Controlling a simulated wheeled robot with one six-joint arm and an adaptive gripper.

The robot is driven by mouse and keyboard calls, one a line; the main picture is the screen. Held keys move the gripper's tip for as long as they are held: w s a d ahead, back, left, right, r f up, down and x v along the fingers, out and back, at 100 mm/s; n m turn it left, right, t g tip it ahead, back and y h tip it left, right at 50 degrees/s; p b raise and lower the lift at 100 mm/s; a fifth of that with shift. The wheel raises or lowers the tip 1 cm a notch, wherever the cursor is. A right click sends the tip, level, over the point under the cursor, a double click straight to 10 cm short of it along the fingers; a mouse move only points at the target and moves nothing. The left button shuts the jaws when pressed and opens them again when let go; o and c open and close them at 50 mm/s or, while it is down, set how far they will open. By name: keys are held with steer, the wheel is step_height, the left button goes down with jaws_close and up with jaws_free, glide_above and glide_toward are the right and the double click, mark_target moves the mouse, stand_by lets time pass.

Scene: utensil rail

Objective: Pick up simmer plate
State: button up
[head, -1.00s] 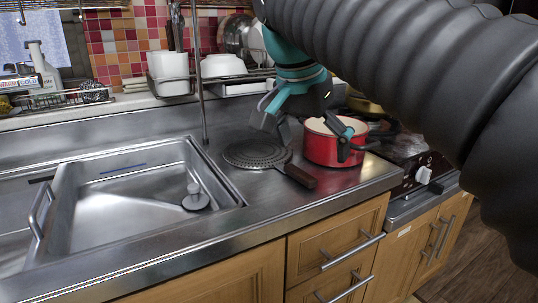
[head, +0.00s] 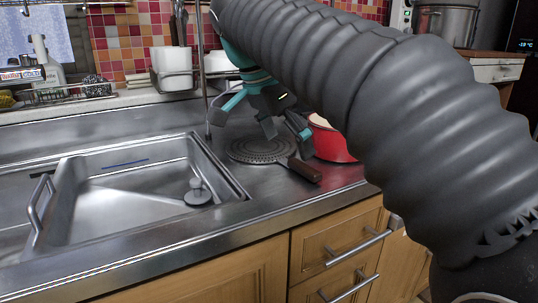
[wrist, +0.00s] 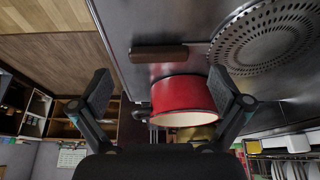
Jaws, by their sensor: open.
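The simmer plate (head: 258,150) is a round, perforated grey metal disc with a dark brown handle (head: 304,170). It lies flat on the steel counter, right of the sink, with its handle pointing to the front right. In the wrist view the perforated disc (wrist: 264,38) is at the upper right and the handle (wrist: 158,54) at upper middle. My gripper (head: 262,122) is open and empty above the plate; its fingertips (wrist: 168,92) are spread wide in the wrist view. I see no contact with the plate.
A red pot (head: 330,143) stands just right of the plate, partly hidden by my arm. The sink (head: 130,190) lies to the left. A thin vertical pole (head: 204,80) rises behind. The counter's front edge is close to the handle.

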mark_target(300, 166)
steer(key=shift+d+b+x, duration=0.15)
steer(key=shift+b+x, duration=0.1)
steer(key=shift+x, duration=1.15)
steer(key=shift+d+b+x, duration=0.2)
steer(key=shift+x, duration=1.25)
steer(key=shift+w+r, duration=0.1)
steer(key=shift+r, duration=0.1)
steer(key=c, duration=1.1)
